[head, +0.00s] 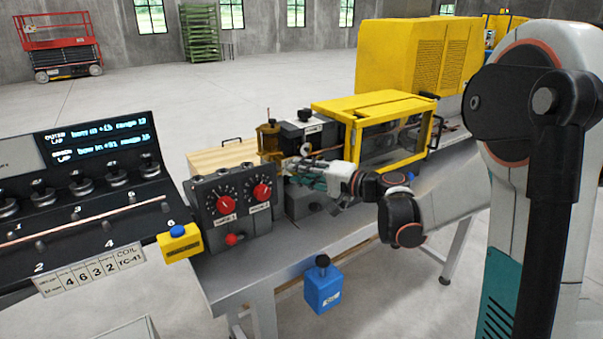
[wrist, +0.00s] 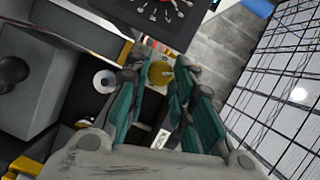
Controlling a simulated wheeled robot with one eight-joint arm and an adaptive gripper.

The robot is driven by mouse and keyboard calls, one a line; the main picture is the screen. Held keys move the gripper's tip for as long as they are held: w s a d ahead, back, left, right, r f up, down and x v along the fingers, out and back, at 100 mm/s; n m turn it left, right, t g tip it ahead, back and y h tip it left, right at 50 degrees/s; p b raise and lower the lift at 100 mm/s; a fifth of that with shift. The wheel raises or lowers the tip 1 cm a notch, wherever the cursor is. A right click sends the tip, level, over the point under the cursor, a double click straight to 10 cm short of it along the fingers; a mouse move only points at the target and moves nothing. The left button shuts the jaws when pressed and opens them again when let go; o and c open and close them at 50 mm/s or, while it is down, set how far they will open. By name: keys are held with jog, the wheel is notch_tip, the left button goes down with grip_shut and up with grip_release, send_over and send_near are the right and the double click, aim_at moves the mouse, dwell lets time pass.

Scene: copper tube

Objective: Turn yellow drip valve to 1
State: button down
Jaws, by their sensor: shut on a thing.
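A round yellow knob, which looks like the yellow drip valve (wrist: 161,73), shows between my fingertips in the wrist view. My gripper (wrist: 163,66) is shut on it, with one teal-padded finger on either side. The valve itself is hard to make out there behind the fingers. No number or pointer of the valve is readable in either view.
A grey control box with two red dials (head: 232,205) stands close on the left of my gripper. A yellow-framed guard (head: 385,135) stands close on the right. A wooden box (head: 222,155) is behind.

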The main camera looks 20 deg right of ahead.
jog(key=c, duration=1.4)
grip_release()
jog(key=shift+d, duration=0.1)
jog(key=v, duration=1.2)
jog(key=shift+f, duration=0.1)
